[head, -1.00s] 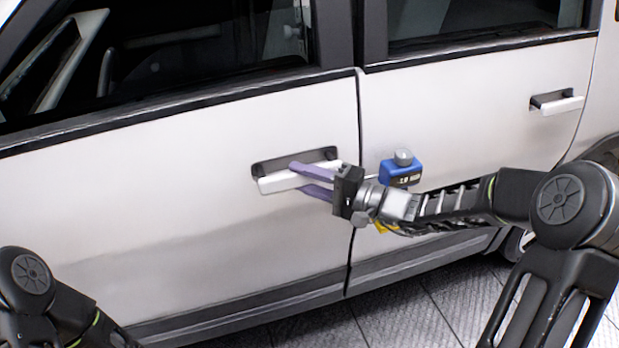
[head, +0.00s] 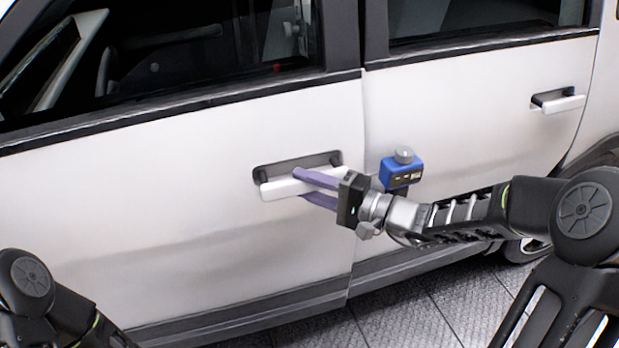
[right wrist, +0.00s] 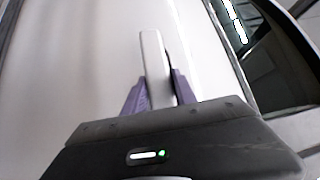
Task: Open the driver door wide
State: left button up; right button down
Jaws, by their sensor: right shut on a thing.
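The white driver door (head: 150,200) fills the left and middle of the head view. Its rear edge stands slightly out from the rear door, so it looks just ajar. Its white bar handle (head: 275,188) is pulled out from a dark recess. My right gripper (head: 299,185) is shut on the handle, with one purple finger above and one below. In the right wrist view the handle (right wrist: 154,65) runs between the two fingers (right wrist: 155,90). My left arm shows only at the lower left corner; its gripper is out of view.
The rear door (head: 470,120) with its own handle (head: 557,102) is to the right. A blue device with a grey knob (head: 401,171) is behind my right gripper, near the door seam. Dark tiled floor (head: 430,310) shows below the sill.

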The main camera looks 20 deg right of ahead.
jog(key=shift+t, duration=0.3)
jog(key=shift+s+b, duration=0.6)
jog(key=shift+s, duration=1.5)
pick_arm(q)
jog(key=shift+f, duration=0.75)
pick_arm(e)
jog(key=shift+w, duration=0.1)
